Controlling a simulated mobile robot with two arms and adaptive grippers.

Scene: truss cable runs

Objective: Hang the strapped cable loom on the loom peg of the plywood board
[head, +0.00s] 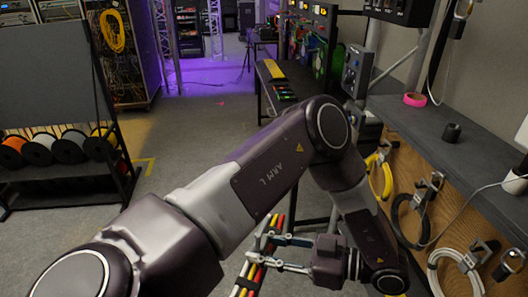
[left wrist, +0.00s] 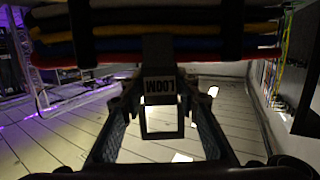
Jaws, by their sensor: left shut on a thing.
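The strapped cable loom (head: 257,262) is a bundle of red, yellow, white and dark cables, hanging tilted below my left arm in the head view. My left gripper (head: 274,250) is shut on the loom's tag, left of the board. In the left wrist view the loom (left wrist: 200,43) runs across the top with dark straps around it. Its dark tag, with an upside-down LOOM label (left wrist: 159,86), sits between the fingers of my left gripper (left wrist: 160,100). The plywood board (head: 423,176) is at the right; I cannot tell which holder is the loom peg. My right gripper is out of view.
Yellow, black and white cable coils (head: 449,262) hang along the board. A dark shelf (head: 440,128) above it carries pink tape (head: 415,99) and a small black item (head: 451,132). A cable spool rack (head: 60,150) stands left.

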